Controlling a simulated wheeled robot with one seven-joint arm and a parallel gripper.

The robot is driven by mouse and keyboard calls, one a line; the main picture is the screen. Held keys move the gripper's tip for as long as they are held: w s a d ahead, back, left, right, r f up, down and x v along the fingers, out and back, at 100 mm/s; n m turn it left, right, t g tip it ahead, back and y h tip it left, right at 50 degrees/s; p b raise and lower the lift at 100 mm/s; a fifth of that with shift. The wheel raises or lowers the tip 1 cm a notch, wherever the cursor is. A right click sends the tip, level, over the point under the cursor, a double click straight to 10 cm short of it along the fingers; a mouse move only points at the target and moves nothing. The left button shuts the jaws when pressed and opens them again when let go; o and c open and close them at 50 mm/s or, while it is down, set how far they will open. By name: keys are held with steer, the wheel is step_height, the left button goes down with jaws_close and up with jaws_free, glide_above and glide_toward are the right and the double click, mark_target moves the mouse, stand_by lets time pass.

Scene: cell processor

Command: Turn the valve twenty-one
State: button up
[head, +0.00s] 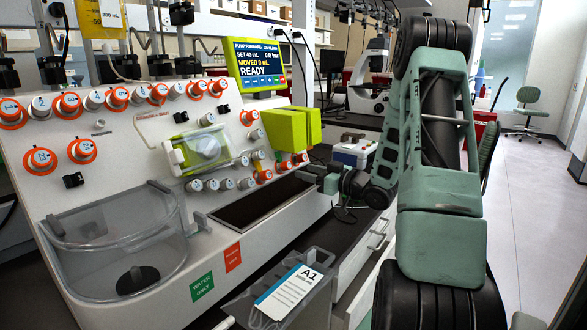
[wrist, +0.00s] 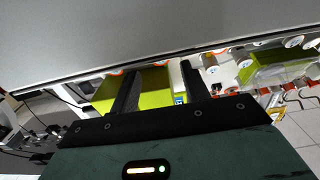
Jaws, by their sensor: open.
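The white cell processor panel (head: 130,150) carries several round valve knobs, some with orange collars, such as the left one (head: 41,160). Their numbers are too small to read surely, so I cannot tell which is valve twenty-one. A group of small knobs (head: 264,176) sits low on the panel's right part, near my gripper (head: 308,177). My gripper is at the panel's right end, below the lime-green block (head: 292,130). In the wrist view my gripper (wrist: 160,82) has its two dark fingers apart, with the lime-green block (wrist: 155,88) behind them. No knob shows between the fingers.
The pump screen (head: 255,65) reads READY. A clear curved tank (head: 115,245) juts out at the lower left. A dark trough (head: 262,203) lies below the knobs. A clear bin with an A1 card (head: 291,290) stands in front. Open floor (head: 520,220) lies at right.

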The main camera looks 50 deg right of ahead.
mark_target(290, 167)
steer(key=w, duration=0.6)
steer(key=shift+a, duration=0.25)
